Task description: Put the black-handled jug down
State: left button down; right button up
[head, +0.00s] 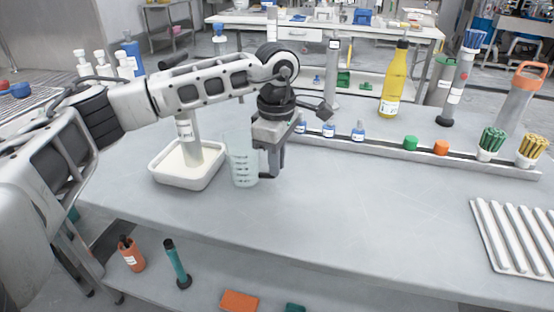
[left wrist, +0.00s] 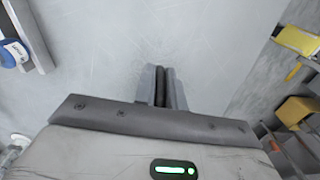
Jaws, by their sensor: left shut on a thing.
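The jug (head: 242,162) is clear, with marks on its side, and looks upright at the table's near left part in the head view. My left gripper (head: 270,174) is just right of it, fingers pointing down, shut on the jug's handle side. In the left wrist view the fingers (left wrist: 162,88) are close together and the jug's body does not show. My right gripper is not in view.
A white tray (head: 160,176) with a labelled cylinder (head: 186,135) standing in it is close left of the jug. A rack with blue-capped bottles (head: 328,131) and green and orange caps runs along the back. A ridged tray (head: 510,235) lies right. The table's middle is clear.

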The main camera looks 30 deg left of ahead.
pick_arm(q)
jog(key=shift+f, duration=0.2)
jog(key=shift+f, duration=0.15)
jog(key=c, duration=1.5)
grip_release()
jog(key=shift+o, duration=0.2)
jog(key=shift+r, duration=0.3)
notch_tip(320, 180, up, 12)
jog(key=shift+f, duration=0.1)
